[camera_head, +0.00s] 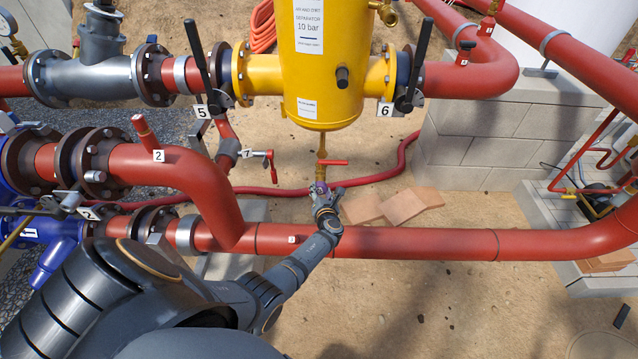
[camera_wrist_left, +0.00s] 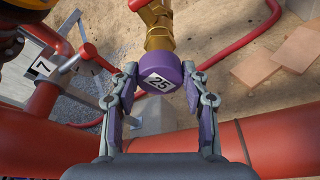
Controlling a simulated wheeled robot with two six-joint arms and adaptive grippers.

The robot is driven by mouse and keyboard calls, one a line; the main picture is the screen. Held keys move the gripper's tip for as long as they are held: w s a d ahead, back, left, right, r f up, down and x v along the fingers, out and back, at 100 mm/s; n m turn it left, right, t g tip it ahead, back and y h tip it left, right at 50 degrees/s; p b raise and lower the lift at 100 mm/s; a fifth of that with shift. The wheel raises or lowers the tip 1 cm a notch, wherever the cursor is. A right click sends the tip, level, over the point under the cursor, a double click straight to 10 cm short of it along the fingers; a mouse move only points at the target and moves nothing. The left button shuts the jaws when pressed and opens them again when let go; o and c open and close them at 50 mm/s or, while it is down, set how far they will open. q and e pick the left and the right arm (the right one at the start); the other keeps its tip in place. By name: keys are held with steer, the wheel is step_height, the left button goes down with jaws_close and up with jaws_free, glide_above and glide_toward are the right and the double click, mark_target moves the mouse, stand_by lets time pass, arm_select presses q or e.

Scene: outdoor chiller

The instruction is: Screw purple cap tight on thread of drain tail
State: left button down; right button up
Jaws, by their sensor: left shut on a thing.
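The purple cap (camera_head: 320,187) sits at the lower end of the brass drain tail (camera_head: 321,168) under the yellow separator. The thread is hidden behind the cap, so I cannot tell how far the cap is on. My right gripper is not in view.
A red valve handle (camera_head: 333,162) sticks out from the drain tail just above the cap. The large red pipe (camera_head: 390,243) crosses under my left arm. A red hose (camera_head: 380,180) and loose bricks (camera_head: 402,205) lie behind. Open sandy ground is at front right.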

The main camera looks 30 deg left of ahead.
arm_select(q)
steer(key=m+y+b, duration=0.1)
steer(key=m+b, duration=0.1)
steer(key=m, duration=0.3)
steer(key=f+m+t+y+b, duration=0.1)
steer(key=m+y+b, duration=0.1)
steer(key=m, duration=0.3)
steer(key=m+y+b, duration=0.1)
steer(key=m+b, duration=0.2)
steer(key=m, duration=0.1)
steer(key=shift+w+f+m+t, duration=0.2)
steer(key=shift+f+m+t, duration=0.15)
steer(key=shift+m+t, duration=0.05)
steer(key=shift+d+r+m+y, duration=0.1)
steer(key=shift+r+m+y, duration=0.25)
steer(key=shift+m, duration=0.25)
steer(key=c, duration=1.1)
jaws_free()
steer(key=shift+r, duration=0.1)
steer(key=o, duration=0.5)
steer(key=shift+o, duration=0.5)
